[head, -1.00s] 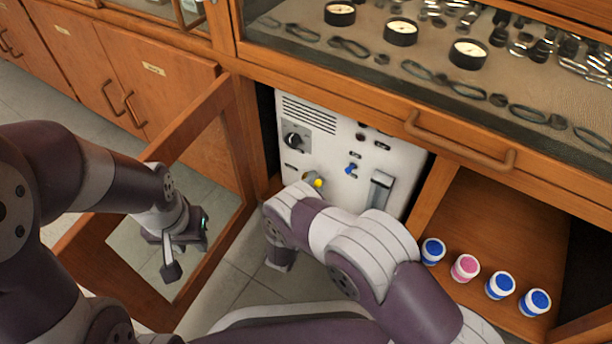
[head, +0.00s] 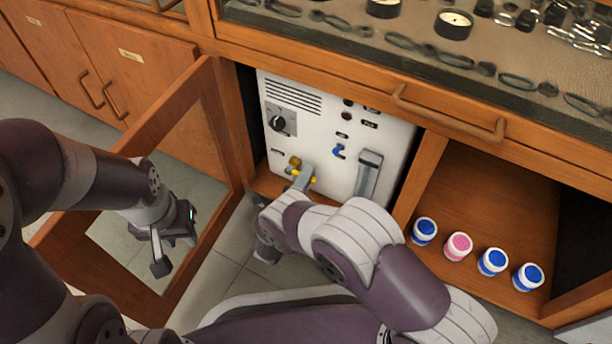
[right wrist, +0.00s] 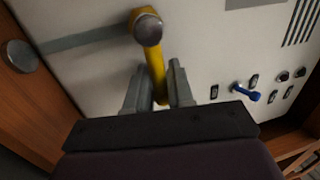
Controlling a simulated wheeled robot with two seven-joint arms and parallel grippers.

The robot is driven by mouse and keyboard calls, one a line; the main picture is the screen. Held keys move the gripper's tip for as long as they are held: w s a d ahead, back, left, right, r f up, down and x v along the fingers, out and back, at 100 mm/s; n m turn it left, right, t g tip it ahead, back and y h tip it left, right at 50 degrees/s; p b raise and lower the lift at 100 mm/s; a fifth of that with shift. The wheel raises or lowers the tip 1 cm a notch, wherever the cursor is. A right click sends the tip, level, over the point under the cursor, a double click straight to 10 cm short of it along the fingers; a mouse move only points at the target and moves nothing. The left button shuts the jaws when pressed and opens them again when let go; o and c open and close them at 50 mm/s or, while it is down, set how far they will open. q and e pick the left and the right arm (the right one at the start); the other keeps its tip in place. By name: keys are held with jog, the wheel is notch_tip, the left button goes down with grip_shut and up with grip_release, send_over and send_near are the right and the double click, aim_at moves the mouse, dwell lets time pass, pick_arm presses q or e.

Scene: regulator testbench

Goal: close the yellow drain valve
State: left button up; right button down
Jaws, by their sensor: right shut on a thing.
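The yellow drain valve (head: 312,180) is low on the front of the white regulator panel (head: 330,125), with a brass-coloured fitting (head: 295,161) beside it. In the right wrist view its yellow lever (right wrist: 155,68) runs from a round metal pivot cap (right wrist: 147,28) down between my fingers. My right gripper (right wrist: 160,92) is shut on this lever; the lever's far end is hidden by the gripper. My left gripper (head: 176,246) is open and empty, away from the panel, in front of the open glazed door.
A blue valve (head: 338,151) and a dark knob (head: 283,121) are on the same panel. The open wooden door (head: 150,130) stands at the left. Several lidded jars (head: 458,246) line the compartment at the right. The counter drawer handle (head: 450,112) juts out above.

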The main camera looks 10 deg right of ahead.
pick_arm(q)
jog(key=shift+f, duration=0.1)
pick_arm(e)
jog(key=shift+f, duration=0.15)
dwell(0.3)
jog(key=c, duration=1.1)
grip_release()
jog(key=shift+m, duration=0.3)
